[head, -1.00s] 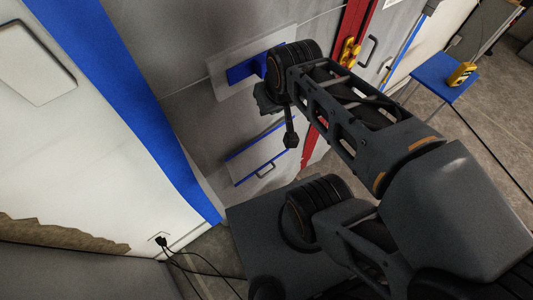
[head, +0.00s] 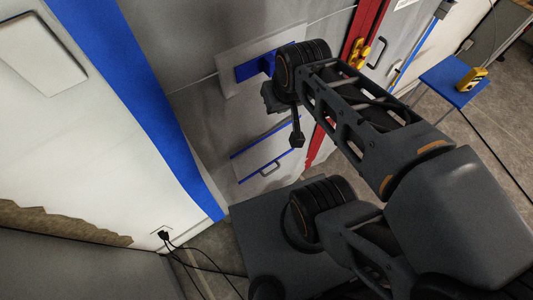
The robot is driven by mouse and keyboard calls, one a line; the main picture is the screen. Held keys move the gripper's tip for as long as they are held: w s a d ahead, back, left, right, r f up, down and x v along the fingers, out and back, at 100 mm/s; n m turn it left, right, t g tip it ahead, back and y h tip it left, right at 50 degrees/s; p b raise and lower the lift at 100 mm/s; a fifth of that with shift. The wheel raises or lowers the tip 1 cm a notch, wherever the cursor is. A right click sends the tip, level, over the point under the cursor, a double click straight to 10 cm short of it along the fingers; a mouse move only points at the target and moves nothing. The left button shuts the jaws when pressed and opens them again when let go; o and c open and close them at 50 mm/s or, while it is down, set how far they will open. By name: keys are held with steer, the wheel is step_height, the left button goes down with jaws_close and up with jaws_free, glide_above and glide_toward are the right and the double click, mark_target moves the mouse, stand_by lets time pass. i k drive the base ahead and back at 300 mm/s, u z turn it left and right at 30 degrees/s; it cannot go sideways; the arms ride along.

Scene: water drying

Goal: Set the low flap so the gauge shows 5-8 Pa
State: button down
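The low flap (head: 258,172) is a pale panel low on the grey wall, with blue tape along its top edge and a small dark handle (head: 268,169). Its opening angle is hard to tell from here. My gripper (head: 297,138) hangs in front of the wall, just above and right of the flap, apart from the handle as far as I can see. Its fingers are too small and dark to tell open from shut. A yellow handheld meter (head: 471,79), perhaps the gauge, lies on a blue stool at the upper right; its reading is not legible.
A blue-marked panel (head: 235,82) sits higher on the wall, partly behind my arm. A red strip (head: 362,40) with yellow fittings runs down beside it. The blue stool (head: 452,92) stands right. Black cables (head: 190,250) trail from a wall socket at lower left.

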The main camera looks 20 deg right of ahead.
mark_target(275, 144)
steer(key=z, duration=0.55)
steer(key=k, duration=0.75)
steer(key=z, duration=0.8)
steer(key=k, duration=0.45)
steer(key=z, duration=1.85)
steer(key=i, duration=1.75)
steer(key=u, duration=1.05)
steer(key=i, duration=0.65)
steer(key=u, duration=0.65)
